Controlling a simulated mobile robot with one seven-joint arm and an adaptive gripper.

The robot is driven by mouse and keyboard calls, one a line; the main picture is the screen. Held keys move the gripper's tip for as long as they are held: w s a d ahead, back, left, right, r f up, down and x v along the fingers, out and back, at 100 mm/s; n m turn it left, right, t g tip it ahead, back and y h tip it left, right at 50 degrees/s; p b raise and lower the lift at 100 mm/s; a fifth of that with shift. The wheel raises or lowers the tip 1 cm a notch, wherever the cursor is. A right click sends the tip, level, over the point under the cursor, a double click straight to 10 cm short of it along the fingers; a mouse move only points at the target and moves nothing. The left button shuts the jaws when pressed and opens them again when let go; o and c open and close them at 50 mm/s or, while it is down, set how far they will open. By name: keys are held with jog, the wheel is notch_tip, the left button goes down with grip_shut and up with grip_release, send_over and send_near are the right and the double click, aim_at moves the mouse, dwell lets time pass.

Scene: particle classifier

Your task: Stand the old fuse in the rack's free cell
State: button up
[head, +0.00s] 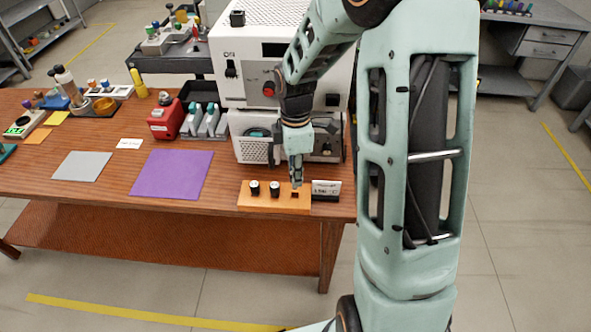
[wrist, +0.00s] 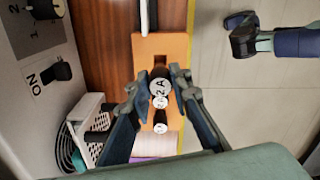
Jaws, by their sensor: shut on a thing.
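The orange rack (head: 262,203) lies near the front right edge of the wooden table. Two fuses with white tops, a left one (head: 254,187) and a middle one (head: 275,187), stand in it. The rack's right cell (head: 295,195) shows as a dark opening under my gripper (head: 297,178). In the wrist view my gripper (wrist: 161,87) is shut on the old fuse (wrist: 159,86), dark with a white end marked 2A. The fuse is over the free-cell end of the rack (wrist: 178,45). Its lower end is hidden, so I cannot tell how far it is in the cell.
The white machine (head: 240,150) is close behind my gripper. A purple mat (head: 170,174) and a grey mat (head: 82,166) lie to the left. The floor in front is free.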

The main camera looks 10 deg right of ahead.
jog(key=shift+f+b, duration=0.4)
jog(key=shift+f, duration=0.6)
jog(key=shift+f+b, duration=0.7)
jog(key=shift+f, duration=1)
dwell(1.2)
jog(key=o, duration=1)
jog(key=shift+r, duration=0.15)
notch_tip(320, 180, up, 12)
jog(key=shift+f, duration=0.1)
